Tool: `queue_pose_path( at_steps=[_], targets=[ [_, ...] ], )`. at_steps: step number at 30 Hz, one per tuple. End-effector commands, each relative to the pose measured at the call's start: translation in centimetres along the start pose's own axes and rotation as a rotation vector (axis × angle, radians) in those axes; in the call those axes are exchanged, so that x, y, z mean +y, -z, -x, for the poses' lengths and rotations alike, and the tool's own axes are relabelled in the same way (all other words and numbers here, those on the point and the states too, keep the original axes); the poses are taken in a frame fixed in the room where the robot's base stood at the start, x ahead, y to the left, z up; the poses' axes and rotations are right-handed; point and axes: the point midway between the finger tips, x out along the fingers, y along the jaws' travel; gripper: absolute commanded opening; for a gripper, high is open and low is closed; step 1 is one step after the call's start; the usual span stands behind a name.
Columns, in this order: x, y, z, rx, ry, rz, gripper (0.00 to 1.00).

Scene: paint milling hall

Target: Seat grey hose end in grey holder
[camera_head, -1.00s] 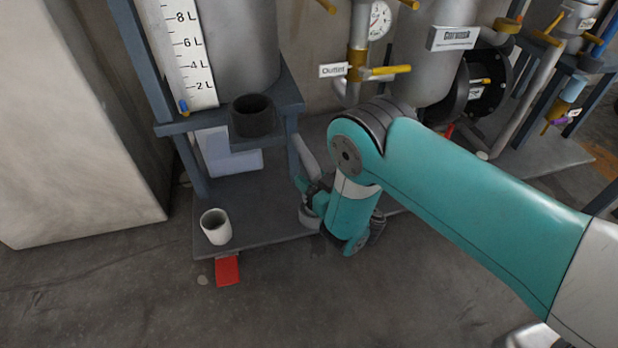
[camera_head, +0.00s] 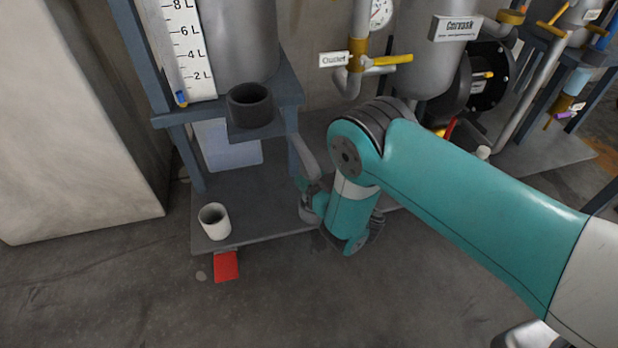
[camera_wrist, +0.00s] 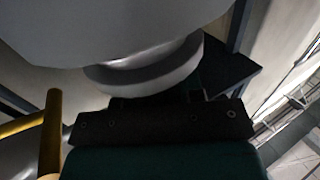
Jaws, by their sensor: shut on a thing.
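The grey hose end (camera_wrist: 150,70) fills the upper part of the wrist view, with a round rim at its lower side. My gripper (camera_head: 309,192) is shut on it. In the wrist view, the dark jaw (camera_wrist: 160,125) lies just below the rim. In the head view, a grey hose piece (camera_head: 307,156) rises from my gripper beside the stand's leg; my arm hides part of it. The dark grey cup-shaped holder (camera_head: 250,119) is upright with an open, empty-looking top, on the stand's bracket. My gripper is to its lower right, apart from it.
A whitish open cup (camera_head: 215,226) stands on the low platform (camera_head: 262,212), above a red pedal-like piece (camera_head: 227,267). The stand's blue-grey leg (camera_head: 294,160) is close to my gripper. A yellow-handled outlet valve (camera_head: 385,60) and tank are behind my arm. Front floor is clear.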

Motion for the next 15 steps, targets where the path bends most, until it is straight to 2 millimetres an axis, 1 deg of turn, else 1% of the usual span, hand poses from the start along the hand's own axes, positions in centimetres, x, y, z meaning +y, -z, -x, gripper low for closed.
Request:
queue_pose_path(
  at_steps=[1, 4, 15],
  targets=[
    [0.00, 0.12, -0.05, 0.002, 0.001, 0.001, 0.42],
    [0.00, 0.12, -0.05, 0.002, 0.001, 0.001, 0.65],
    [0.04, 0.15, 0.24, -0.002, 0.001, 0.000, 0.65]
  ],
)
